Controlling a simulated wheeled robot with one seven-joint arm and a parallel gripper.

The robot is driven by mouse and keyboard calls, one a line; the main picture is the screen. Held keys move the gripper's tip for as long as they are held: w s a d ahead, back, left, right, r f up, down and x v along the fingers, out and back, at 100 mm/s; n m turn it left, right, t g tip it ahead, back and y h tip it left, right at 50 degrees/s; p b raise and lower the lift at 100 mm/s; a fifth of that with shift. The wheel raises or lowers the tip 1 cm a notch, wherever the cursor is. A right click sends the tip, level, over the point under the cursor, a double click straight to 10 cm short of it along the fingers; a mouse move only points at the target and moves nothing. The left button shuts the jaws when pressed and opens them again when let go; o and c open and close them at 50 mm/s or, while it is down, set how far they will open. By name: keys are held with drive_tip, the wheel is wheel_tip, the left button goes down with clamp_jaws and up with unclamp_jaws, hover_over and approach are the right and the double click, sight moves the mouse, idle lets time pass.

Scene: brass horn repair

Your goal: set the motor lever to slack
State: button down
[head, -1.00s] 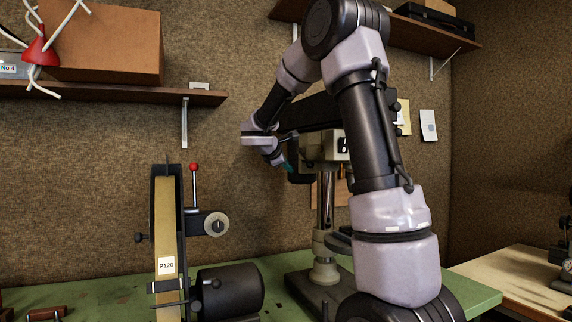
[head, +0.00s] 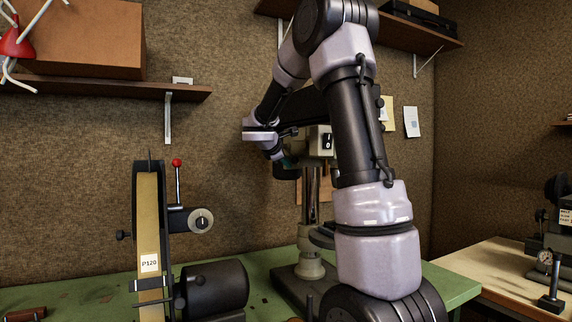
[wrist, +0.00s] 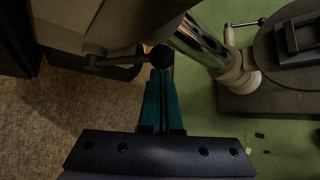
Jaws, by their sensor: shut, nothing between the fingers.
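In the wrist view a lever, a thin rod with a round black knob (wrist: 162,57), sticks out from the side of the drill press head (wrist: 75,22). I take it for the motor lever, but no label shows. My gripper (wrist: 160,73) has teal fingers shut together, with nothing between them. Their tips are right at the knob; I cannot tell whether they touch it. In the head view the drill press head (head: 318,142) stands behind my arm, with my gripper (head: 287,161) at its left side. The lever cannot be made out there.
A belt grinder (head: 150,225) with a red-knobbed lever (head: 177,180) stands left on the green bench (head: 100,290). The drill press column (head: 311,190) rises close to my gripper. Shelves hang on the wall above. A wooden table (head: 500,275) with a dial gauge is at right.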

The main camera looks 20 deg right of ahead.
drive_tip(key=shift+s+r+n+g, duration=0.3)
drive_tip(key=shift+r+n+g, duration=0.1)
drive_tip(key=shift+r+g, duration=0.15)
drive_tip(key=shift+s+r+n+g+y, duration=0.2)
drive_tip(key=shift+r+n+g, duration=0.1)
drive_tip(key=shift+r+g, duration=0.35)
drive_tip(key=shift+s+r+n+g+y, duration=0.2)
drive_tip(key=shift+r+n+g, duration=0.1)
drive_tip(key=shift+r+g, duration=0.25)
wheel_tip(320, 180, up, 5)
drive_tip(key=n+g, duration=0.2)
drive_tip(key=g, duration=0.1)
hover_over(292, 157)
drive_tip(key=s+a, duration=0.2)
drive_tip(key=a, duration=0.1)
drive_tip(key=shift+w+d+r, duration=0.15)
drive_tip(key=shift+w+r, duration=0.05)
drive_tip(key=shift+r, duration=0.3)
drive_tip(key=shift+w+d+r, duration=0.1)
drive_tip(key=shift+w+r, duration=0.05)
drive_tip(key=shift+r, duration=0.35)
